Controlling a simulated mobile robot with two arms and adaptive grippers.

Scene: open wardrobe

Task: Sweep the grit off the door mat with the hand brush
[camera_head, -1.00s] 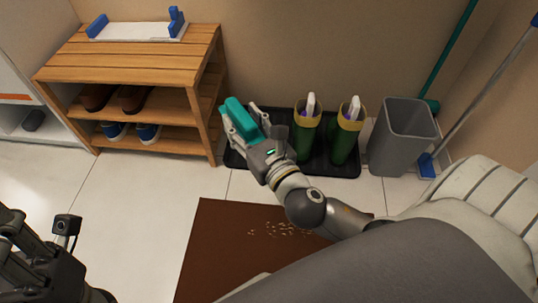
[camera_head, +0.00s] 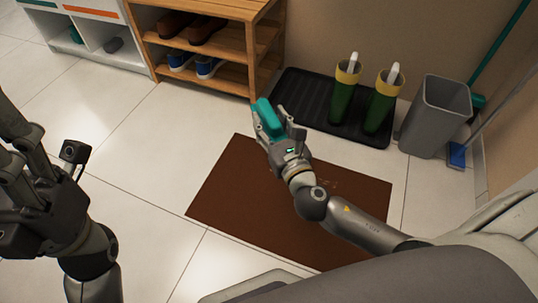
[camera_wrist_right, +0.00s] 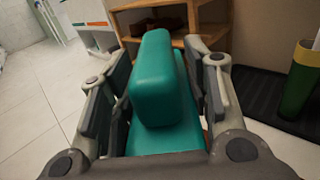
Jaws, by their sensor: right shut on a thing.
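The brown door mat (camera_head: 228,187) lies flat on the tiled floor, partly covered by my right arm. Faint light specks of grit (camera_head: 338,184) show on it, right of my right gripper; others may be hidden by the arm. My right gripper (camera_head: 273,122) is shut on the teal hand brush (camera_head: 268,115), at the mat's far edge in the head view. In the right wrist view the brush's teal body (camera_wrist_right: 160,85) sits between the two fingers (camera_wrist_right: 155,75); its bristles are hidden. My left gripper (camera_head: 25,175) is at the left, apart from the mat; its opening is unclear.
A black boot tray (camera_head: 302,92) with green boots (camera_head: 343,92) lies beyond the mat. A grey bin (camera_head: 434,118) and a blue-headed broom (camera_head: 457,155) stand at right. A wooden shoe rack (camera_head: 245,48) stands behind. Floor left of the mat is clear.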

